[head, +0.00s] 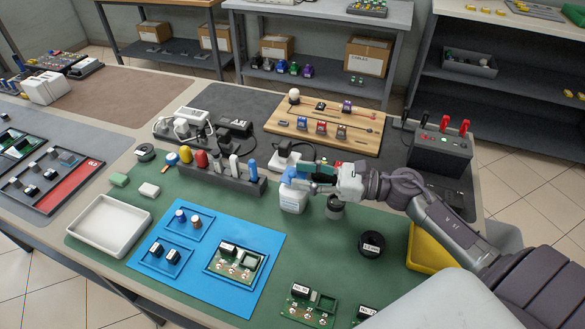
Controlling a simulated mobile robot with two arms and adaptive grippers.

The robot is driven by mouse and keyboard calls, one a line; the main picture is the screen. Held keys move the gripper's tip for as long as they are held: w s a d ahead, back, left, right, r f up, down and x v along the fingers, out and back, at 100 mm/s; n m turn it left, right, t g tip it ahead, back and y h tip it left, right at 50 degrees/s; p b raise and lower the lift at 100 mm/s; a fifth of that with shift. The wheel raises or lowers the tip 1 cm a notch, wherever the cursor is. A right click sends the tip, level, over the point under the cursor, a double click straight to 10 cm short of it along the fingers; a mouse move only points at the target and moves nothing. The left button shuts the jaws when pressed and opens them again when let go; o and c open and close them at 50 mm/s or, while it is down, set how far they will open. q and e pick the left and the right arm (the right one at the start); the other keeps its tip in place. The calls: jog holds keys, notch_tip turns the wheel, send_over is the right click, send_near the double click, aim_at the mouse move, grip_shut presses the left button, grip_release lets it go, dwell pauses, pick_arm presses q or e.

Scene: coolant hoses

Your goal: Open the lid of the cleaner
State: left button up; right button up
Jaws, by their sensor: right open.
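A small white bottle (292,198) with a blue top (291,174) stands on the green mat (340,270), and looks like the cleaner; no label on it is readable. My right gripper (308,180) comes in from the right, open, with its fingertips right beside the blue top. Whether they touch it is unclear. The blue top appears to be on the bottle. A dark grey cylinder (334,208) stands just below the gripper. A round black container (371,244) with a small white label stands nearer, under my right arm. My left gripper is not in view.
A grey rack (225,178) with coloured handles stands left of the bottle. A white tray (108,226) is at the left, a yellow tray (420,250) under my right arm. A wooden board (355,143) lies behind.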

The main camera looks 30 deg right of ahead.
aim_at(294, 173)
jog(key=shift+x, duration=1.45)
jog(key=shift+c, duration=0.3)
grip_shut()
